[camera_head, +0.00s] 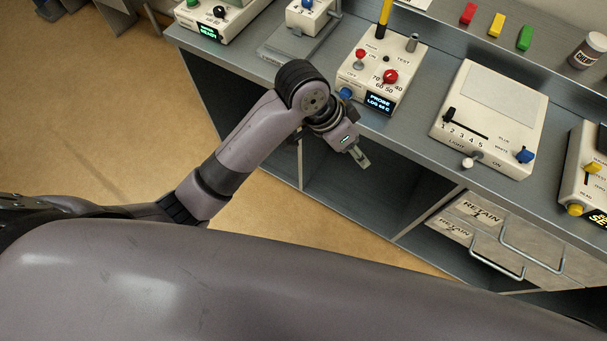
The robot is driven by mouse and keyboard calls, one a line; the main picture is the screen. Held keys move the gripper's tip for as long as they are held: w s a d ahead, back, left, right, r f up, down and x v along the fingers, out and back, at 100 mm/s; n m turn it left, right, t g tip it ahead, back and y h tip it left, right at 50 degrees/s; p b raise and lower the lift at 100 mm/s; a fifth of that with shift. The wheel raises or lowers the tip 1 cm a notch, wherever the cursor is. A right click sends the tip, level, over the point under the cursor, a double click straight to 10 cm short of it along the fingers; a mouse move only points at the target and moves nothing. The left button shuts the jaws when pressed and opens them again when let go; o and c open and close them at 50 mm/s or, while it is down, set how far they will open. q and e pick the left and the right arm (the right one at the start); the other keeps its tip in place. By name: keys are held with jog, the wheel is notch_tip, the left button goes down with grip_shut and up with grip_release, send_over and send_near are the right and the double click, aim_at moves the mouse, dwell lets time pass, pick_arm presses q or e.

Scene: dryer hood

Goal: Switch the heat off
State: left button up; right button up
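No control with a readable "heat" label shows. A white box (373,55) on the bench has temperature marks from 40 to 80 around a red knob (390,77). It also has a red-tipped lever (360,59), a blue knob (346,93), and a dark display (380,102) that seems to read "PROBE LOG 60 C". My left gripper (360,157) is in front of the bench edge, below this box, and touches none of its controls. Its fingers point down and look empty; their gap is unclear. My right gripper is out of view.
A white light box (490,112) with a slider, white lever and blue lever stands to the right. Another device with a yellow knob (574,209) is at the right edge. A box with a green display (209,32) is at the upper left. Drawer handles (498,256) stick out below.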

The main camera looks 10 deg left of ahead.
pick_arm(q)
jog(key=s+a+f+n+t+y, duration=0.1)
jog(key=s+a+f+n, duration=0.3)
jog(key=a+f, duration=0.3)
jog(key=shift+s+a+f+t, duration=0.4)
jog(key=shift+s+a, duration=0.1)
jog(key=shift+a, duration=0.75)
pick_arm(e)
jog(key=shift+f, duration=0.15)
